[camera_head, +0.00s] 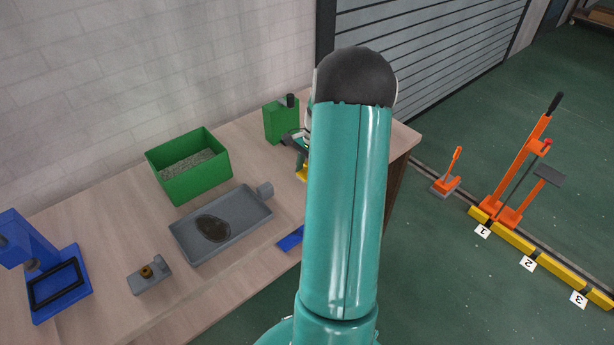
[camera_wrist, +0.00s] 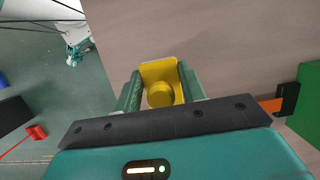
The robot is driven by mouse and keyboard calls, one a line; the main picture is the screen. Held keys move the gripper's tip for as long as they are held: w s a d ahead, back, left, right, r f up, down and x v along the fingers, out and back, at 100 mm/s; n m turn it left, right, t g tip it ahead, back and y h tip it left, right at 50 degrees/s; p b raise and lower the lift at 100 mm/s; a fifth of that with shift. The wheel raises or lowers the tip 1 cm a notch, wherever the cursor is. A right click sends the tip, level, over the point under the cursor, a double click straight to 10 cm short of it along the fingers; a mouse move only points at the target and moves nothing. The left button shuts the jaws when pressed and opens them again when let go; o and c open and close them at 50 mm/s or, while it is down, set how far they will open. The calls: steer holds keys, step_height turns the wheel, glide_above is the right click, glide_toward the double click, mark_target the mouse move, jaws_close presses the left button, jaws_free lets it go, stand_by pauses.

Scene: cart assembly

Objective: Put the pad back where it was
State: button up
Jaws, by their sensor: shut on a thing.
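My gripper (camera_wrist: 160,78) is shut on a yellow piece (camera_wrist: 160,92) with a round knob, which I take to be the pad. The two green fingers stand on either side of it in the wrist view. In the head view a bit of the yellow piece (camera_head: 302,173) shows beside my arm, over the right part of the wooden bench (camera_head: 240,142). My arm hides most of the gripper there. I cannot tell whether the piece touches the bench. A flat blue thing (camera_head: 289,239) lies at the bench's front edge, partly hidden by my arm.
A grey tray (camera_head: 258,222) with a dark patch, a green bin (camera_head: 190,190) of granules and a green can (camera_head: 281,122) stand on the bench. A small grey fixture (camera_head: 150,283) and a blue press (camera_head: 60,295) are at left. Orange tools (camera_head: 525,165) stand on the floor at right.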

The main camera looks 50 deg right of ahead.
steer(key=shift+s+f, duration=0.1)
steer(key=shift+f, duration=1.2)
steer(key=shift+f, duration=0.1)
steer(key=o, duration=0.9)
steer(key=shift+o, duration=0.2)
steer(key=v, duration=1.2)
